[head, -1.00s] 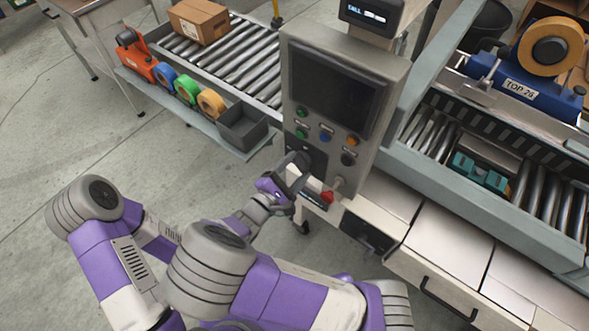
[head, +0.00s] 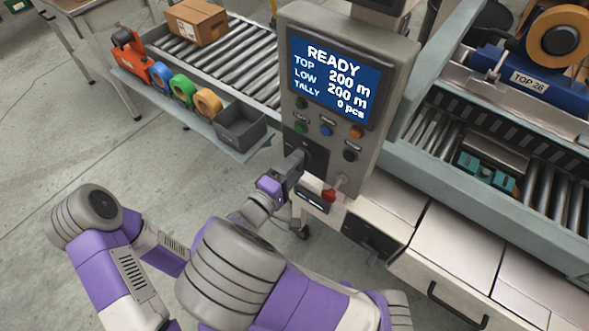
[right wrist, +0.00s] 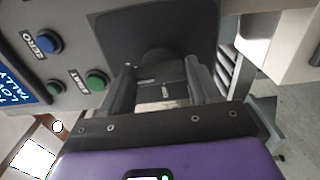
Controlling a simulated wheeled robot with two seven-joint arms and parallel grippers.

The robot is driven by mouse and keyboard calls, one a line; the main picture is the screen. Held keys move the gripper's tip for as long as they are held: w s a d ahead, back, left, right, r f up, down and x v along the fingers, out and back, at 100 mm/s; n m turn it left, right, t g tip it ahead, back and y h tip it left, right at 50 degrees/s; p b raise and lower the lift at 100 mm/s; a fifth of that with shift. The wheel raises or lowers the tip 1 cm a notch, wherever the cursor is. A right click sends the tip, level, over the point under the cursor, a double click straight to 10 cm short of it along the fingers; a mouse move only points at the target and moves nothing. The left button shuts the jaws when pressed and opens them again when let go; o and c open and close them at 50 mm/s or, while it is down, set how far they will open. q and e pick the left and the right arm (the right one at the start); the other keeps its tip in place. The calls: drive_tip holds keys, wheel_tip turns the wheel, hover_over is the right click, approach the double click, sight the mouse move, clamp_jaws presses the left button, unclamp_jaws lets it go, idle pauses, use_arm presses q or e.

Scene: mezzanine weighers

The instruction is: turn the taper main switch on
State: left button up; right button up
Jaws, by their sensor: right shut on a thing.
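The taper's grey control cabinet (head: 392,101) stands in the middle of the head view. Its screen (head: 334,78) is lit blue and reads READY, TOP 200 m, LOW 200 m, TALLY 0 pcs. The main switch, a dark rotary knob (right wrist: 160,62) on a black plate (right wrist: 205,30), sits low on the panel. My right gripper (head: 297,160) is at this switch, with its two fingers (right wrist: 160,85) closed on either side of the knob. In the head view the gripper largely hides the knob. My left gripper is not in view.
Green, blue and orange buttons (head: 356,132) and a red-tipped lever (head: 329,195) are close to the gripper. Tape rolls (head: 182,90), a grey bin (head: 240,127) and a roller conveyor with a carton (head: 196,22) lie left. The taping machine (head: 520,85) stands right.

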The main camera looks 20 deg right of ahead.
drive_tip(key=shift+m, duration=0.3)
drive_tip(key=o, duration=1.1)
drive_tip(key=shift+c, duration=0.2)
drive_tip(key=p+v, duration=0.1)
drive_tip(key=v, duration=0.6)
drive_tip(key=shift+s+a, duration=0.2)
drive_tip(key=shift+a, duration=0.05)
